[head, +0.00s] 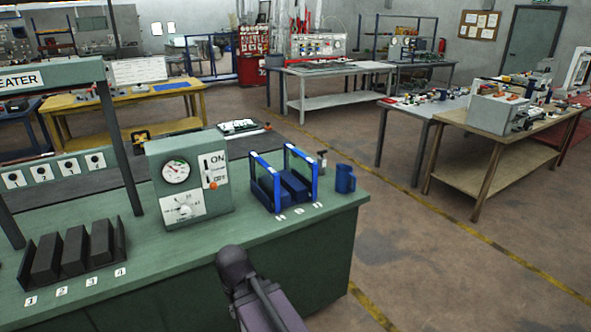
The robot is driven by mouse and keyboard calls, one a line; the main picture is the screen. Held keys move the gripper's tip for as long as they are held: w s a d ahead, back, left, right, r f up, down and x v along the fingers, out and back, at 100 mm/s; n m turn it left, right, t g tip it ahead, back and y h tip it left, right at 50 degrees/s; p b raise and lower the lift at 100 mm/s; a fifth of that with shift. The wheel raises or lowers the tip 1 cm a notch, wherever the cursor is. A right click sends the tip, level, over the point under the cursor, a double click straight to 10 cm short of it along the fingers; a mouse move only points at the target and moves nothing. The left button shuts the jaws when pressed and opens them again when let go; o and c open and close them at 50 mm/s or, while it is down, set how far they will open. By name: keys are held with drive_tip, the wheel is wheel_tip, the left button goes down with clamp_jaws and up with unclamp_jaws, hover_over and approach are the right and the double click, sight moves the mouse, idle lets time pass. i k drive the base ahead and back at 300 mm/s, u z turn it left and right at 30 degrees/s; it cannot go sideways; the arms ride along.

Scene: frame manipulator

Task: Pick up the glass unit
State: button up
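I cannot make out a glass unit for certain. A dark part of my arm rises at the bottom centre, in front of the green bench. My gripper's fingers do not show.
The green bench (240,245) also carries the control box (189,178), a black slotted rack (72,260), a blue mug (345,179) and a small bottle (322,161). A cluttered wooden table (470,177) stands at right. Open floor (430,270) lies between.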

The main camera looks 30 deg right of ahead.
sight(304, 168)
drive_tip(key=k, duration=1.15)
drive_tip(key=z, duration=0.5)
drive_tip(key=i, duration=0.85)
drive_tip(key=z, duration=0.4)
drive_tip(key=i, duration=1.25)
drive_tip(key=u, duration=0.4)
